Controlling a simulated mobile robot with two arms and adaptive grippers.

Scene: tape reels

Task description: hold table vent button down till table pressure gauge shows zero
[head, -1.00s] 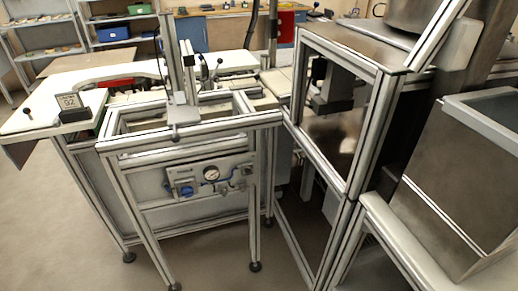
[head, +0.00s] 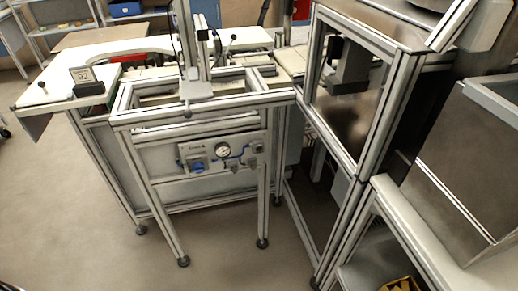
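The table's pressure gauge (head: 222,149) is a small round white dial on a grey panel (head: 180,160) under the frame table. Its needle is too small to read. A blue knob (head: 198,167) sits to the left of and below the gauge, with blue tubing to the right. A small grey fitting (head: 257,148) is at the panel's right end. I cannot tell which part is the vent button. Neither of my grippers is in view.
A tall framed machine (head: 350,100) stands close on the right. The floor (head: 90,240) at the front left is clear.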

